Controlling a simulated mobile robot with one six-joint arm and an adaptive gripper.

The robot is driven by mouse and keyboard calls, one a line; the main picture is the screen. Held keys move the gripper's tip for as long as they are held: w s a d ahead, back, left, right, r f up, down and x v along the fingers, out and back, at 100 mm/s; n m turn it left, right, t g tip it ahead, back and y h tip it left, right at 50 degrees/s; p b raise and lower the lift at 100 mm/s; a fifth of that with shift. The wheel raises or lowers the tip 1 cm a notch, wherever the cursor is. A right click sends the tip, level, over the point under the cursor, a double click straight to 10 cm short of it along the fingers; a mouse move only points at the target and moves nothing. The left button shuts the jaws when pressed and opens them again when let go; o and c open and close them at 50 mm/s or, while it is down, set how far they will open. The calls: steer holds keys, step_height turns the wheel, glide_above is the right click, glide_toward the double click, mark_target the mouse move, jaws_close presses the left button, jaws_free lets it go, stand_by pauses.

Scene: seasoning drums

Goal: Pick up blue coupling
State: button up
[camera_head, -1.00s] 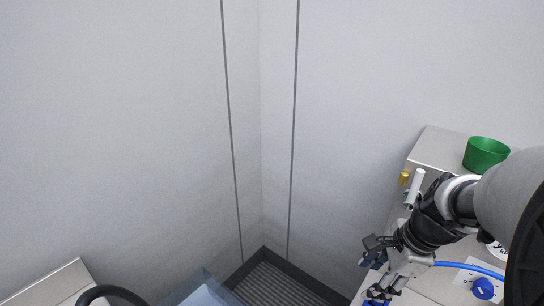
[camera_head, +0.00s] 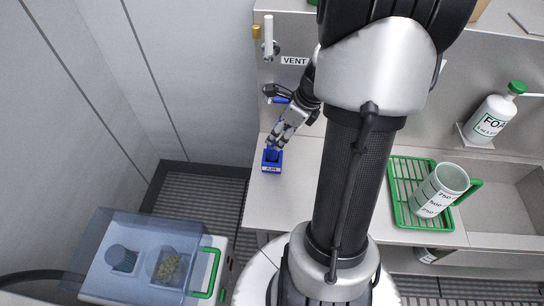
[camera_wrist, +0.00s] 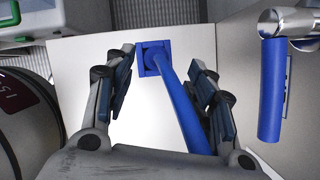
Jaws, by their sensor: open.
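The blue coupling (camera_wrist: 154,56) sits in a square blue holder (camera_wrist: 141,68) on the pale worktop in the wrist view. A blue hose (camera_wrist: 183,105) runs from it back between my fingers. In the head view the blue holder (camera_head: 272,167) stands near the worktop's left end, with a small label on its front. My gripper (camera_wrist: 162,60) is open, its fingers on either side of the hose and short of the holder. In the head view my gripper (camera_head: 277,144) is just above the holder and partly hides the coupling.
A second blue hose piece (camera_wrist: 271,95) hangs from a metal fitting at right in the wrist view. A green rack (camera_head: 404,216) holds a measuring jug (camera_head: 437,190). A white bottle (camera_head: 490,119) stands at far right. A lidded box (camera_head: 150,250) is at lower left.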

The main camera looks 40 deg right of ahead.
mark_target(272, 153)
steer(key=b+x, duration=0.3)
steer(key=x, duration=0.3)
steer(key=shift+a+r, duration=0.1)
steer(key=shift+a, duration=0.1)
steer(key=shift+r, duration=0.1)
steer(key=shift+c, duration=0.4)
jaws_close()
